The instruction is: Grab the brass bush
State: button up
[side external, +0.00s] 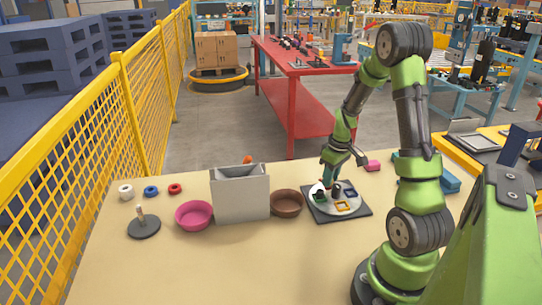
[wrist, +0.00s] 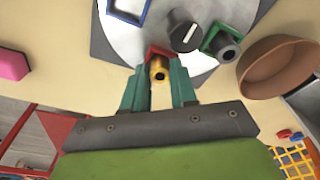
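The brass bush (wrist: 159,70) is a small gold ring-shaped part, seen in the wrist view at a red square frame (wrist: 153,52) on the pale round plate (wrist: 205,12). My gripper (wrist: 158,76) has its two teal fingers on either side of the bush, very near it. I cannot tell whether they touch it. In the side view my gripper (side external: 328,184) is low over the plate (side external: 322,204), and I cannot make out the bush there.
On the plate are a dark knob (wrist: 184,36), a green frame with a dark cylinder (wrist: 224,44), a blue frame (wrist: 128,8) and a yellow frame (side external: 343,206). A brown bowl (side external: 287,204), grey bin (side external: 240,195) and pink bowl (side external: 194,215) stand left. The table's front is clear.

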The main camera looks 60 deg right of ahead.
grip_shut()
